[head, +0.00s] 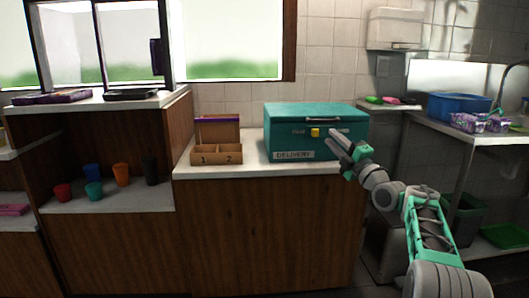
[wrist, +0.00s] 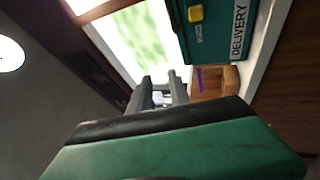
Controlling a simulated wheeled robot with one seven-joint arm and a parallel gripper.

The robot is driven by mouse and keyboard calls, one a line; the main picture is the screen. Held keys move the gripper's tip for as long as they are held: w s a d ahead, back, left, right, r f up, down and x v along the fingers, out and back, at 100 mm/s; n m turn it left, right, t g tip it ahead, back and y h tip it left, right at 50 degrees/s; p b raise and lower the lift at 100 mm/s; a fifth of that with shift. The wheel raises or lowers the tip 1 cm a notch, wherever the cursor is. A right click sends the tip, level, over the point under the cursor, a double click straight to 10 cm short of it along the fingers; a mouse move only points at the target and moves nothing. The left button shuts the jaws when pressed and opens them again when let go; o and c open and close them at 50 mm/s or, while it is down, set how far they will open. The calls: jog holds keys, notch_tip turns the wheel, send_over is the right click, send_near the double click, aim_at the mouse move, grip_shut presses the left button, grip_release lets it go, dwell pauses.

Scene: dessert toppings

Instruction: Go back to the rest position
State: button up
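My gripper (head: 333,141) is in front of the right side of the teal delivery box (head: 290,143) in the head view. Its two fingers are apart with nothing seen between them. In the wrist view my gripper (wrist: 162,84) also shows a gap between its fingers. The box has its lid down, a yellow latch (head: 315,132) and a "DELIVERY" label. In the wrist view the box (wrist: 215,30) appears turned sideways. Whether the fingers touch the box is unclear; they look apart from it.
A wooden box numbered 1 and 2 (head: 216,157) stands left of the delivery box on the counter (head: 205,172). Several coloured cups (head: 122,174) stand on the left shelf. At the right are a blue basin (head: 458,107), purple packs (head: 468,122) and a sink counter.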

jog(key=s+a+r+m+g+h+p, duration=0.65)
jog(key=s+a+m+p, duration=0.35)
jog(key=p, duration=0.7)
jog(key=s+d+f+m+g+h+p, duration=0.1)
jog(key=s+m+g+p, duration=0.4)
jog(key=s, duration=1.2)
jog(key=s+d+f+m+g+h+p, duration=0.2)
jog(key=s+m+p, duration=0.6)
jog(key=s, duration=1)
notch_tip(320, 180, down, 2)
jog(key=g+h+p, duration=0.1)
jog(key=g, duration=0.1)
jog(key=shift+s+d+g, duration=0.15)
jog(key=shift+s+g, duration=0.2)
jog(key=shift+c, duration=0.4)
